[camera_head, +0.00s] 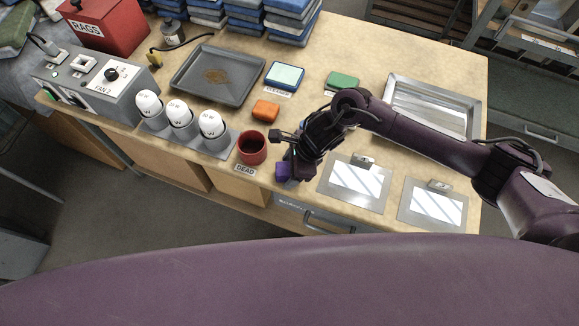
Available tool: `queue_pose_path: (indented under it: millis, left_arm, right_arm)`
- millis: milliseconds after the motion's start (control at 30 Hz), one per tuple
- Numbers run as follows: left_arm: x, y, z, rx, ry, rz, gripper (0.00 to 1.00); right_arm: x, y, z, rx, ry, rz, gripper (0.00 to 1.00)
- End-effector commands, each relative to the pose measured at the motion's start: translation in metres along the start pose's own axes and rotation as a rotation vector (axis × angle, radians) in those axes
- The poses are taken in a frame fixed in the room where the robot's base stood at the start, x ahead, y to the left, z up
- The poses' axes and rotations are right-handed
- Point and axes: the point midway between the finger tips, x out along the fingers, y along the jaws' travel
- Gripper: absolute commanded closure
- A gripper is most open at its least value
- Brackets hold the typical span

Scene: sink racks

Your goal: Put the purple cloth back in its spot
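The purple cloth (283,171) shows as a small violet patch near the front edge of the bench, right of the red cup. My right gripper (293,170) points down at it, with its dark fingers against or just beside it. The gripper and wrist hide part of the cloth. I cannot tell whether the fingers are closed on it or whether it touches the bench. My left gripper is not in view.
The red cup (252,148) stands by a "DEAD" label, close left of my gripper. White bulbs stand in a grey holder (217,141). A dark tray (216,75) lies behind. Two framed plates (353,184) and a metal tray (430,105) lie on the right, partly under my arm.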

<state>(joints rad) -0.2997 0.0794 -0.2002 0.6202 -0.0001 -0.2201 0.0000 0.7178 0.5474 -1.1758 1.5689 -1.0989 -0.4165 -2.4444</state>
Motion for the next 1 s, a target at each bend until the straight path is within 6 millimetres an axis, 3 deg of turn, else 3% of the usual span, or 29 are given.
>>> queue_pose_path:
  millis: [367, 800, 1000]
  left_arm:
    - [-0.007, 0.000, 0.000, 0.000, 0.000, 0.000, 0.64]
    - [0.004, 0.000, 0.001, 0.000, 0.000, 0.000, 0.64]
    - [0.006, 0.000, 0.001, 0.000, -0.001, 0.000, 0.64]
  right_arm:
    - [-0.006, 0.000, 0.002, 0.000, -0.001, 0.000, 0.37]
    - [-0.094, -0.001, 0.001, -0.003, 0.000, -0.004, 0.37]
    - [-0.118, -0.001, 0.001, 0.000, 0.000, -0.001, 0.37]
